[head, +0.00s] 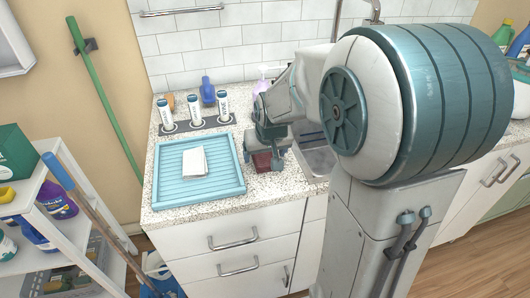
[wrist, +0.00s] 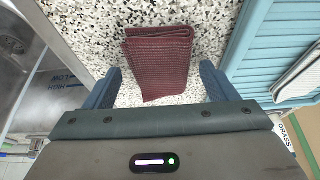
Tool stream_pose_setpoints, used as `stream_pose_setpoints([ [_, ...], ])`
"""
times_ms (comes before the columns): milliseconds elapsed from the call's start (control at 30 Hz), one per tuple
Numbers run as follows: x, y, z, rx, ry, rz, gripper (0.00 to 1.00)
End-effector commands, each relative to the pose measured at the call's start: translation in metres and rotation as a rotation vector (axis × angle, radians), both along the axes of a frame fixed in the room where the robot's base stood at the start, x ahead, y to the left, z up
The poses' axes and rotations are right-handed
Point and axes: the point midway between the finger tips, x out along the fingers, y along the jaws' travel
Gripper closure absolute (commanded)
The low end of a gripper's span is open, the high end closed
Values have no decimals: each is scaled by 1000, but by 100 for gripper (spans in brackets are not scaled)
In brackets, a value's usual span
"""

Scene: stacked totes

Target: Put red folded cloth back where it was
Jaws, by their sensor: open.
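The red folded cloth (wrist: 160,62) lies flat on the speckled counter in the wrist view. In the head view the red cloth (head: 262,162) shows between the blue tray and the sink, partly covered by my gripper. My gripper (wrist: 162,88) is open, with one blue finger on each side of the cloth's near end. Neither finger is seen pressing on it. In the head view my gripper (head: 268,150) is low over the counter.
A light blue ribbed tray (head: 226,188) holds a white folded cloth (head: 193,161). Several labelled white bottles (head: 195,110) stand in a row behind it. A blue scoop-like item (head: 207,92) stands near the wall. The sink (head: 318,162) is to the right. A white shelf with bottles stands at left.

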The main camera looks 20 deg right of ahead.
Motion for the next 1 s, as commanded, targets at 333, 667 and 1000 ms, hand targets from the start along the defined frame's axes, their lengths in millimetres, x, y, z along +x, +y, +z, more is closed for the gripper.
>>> stream_pose_setpoints([
  [333, -21, 0, 57, 0, -7, 0, 21],
  [667, -43, 0, 106, 0, -3, 0, 21],
  [1000, -130, 1, 84, 6, 85, -6, 21],
])
